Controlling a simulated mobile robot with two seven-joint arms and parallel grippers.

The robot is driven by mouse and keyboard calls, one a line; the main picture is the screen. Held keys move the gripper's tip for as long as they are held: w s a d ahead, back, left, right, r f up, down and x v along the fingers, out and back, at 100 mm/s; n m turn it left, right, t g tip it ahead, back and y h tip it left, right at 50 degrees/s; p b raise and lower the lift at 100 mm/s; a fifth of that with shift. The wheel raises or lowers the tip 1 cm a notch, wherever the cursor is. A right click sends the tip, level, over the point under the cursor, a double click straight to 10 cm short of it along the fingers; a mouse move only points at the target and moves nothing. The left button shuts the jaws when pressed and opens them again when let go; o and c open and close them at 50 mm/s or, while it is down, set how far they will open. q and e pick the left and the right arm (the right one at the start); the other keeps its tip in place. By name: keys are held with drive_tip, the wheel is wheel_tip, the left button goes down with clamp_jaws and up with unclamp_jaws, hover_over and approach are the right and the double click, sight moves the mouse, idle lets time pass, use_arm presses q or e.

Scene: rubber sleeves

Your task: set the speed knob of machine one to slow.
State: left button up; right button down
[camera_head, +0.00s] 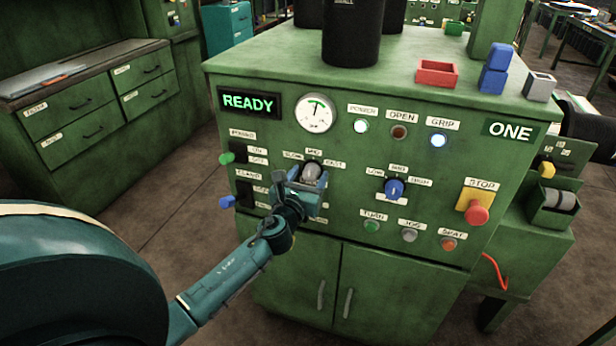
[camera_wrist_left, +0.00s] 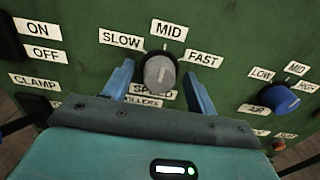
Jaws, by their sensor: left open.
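Machine one (camera_head: 400,300) is a green cabinet with a plate reading ONE (camera_head: 509,131). Its grey speed knob (camera_head: 311,172) is on the front panel and shows clearly in the left wrist view (camera_wrist_left: 159,73). Labels SLOW (camera_wrist_left: 121,39), MID (camera_wrist_left: 168,29) and FAST (camera_wrist_left: 204,58) are around it from left to right. The knob's pale mark points up, about toward MID. My left gripper (camera_head: 309,181) is open at the panel, one finger on each side of the knob, with small gaps visible in the wrist view. My right gripper is not in view.
A blue AIR knob (camera_head: 394,188) is to the right of the speed knob. A red stop button (camera_head: 476,212) is farther right. Levers with green (camera_head: 227,158) and blue (camera_head: 227,201) ends stick out on the left. Small buttons are below.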

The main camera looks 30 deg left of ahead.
use_arm(q)
drive_tip(key=shift+c, duration=0.6)
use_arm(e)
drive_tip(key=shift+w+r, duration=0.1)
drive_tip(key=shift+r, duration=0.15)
use_arm(q)
drive_tip(key=c, duration=0.9)
drive_tip(key=shift+o, duration=0.2)
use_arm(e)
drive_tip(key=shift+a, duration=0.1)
use_arm(q)
drive_tip(key=shift+n, duration=0.3)
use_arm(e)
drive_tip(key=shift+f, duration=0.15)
use_arm(q)
drive_tip(key=shift+n, duration=1)
drive_tip(key=n, duration=0.3)
drive_tip(key=shift+a+b, duration=0.1)
drive_tip(key=shift+b, duration=0.3)
drive_tip(key=shift+f+n, duration=0.1)
drive_tip(key=shift+n, duration=2)
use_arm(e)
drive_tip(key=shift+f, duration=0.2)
use_arm(q)
drive_tip(key=o, duration=1)
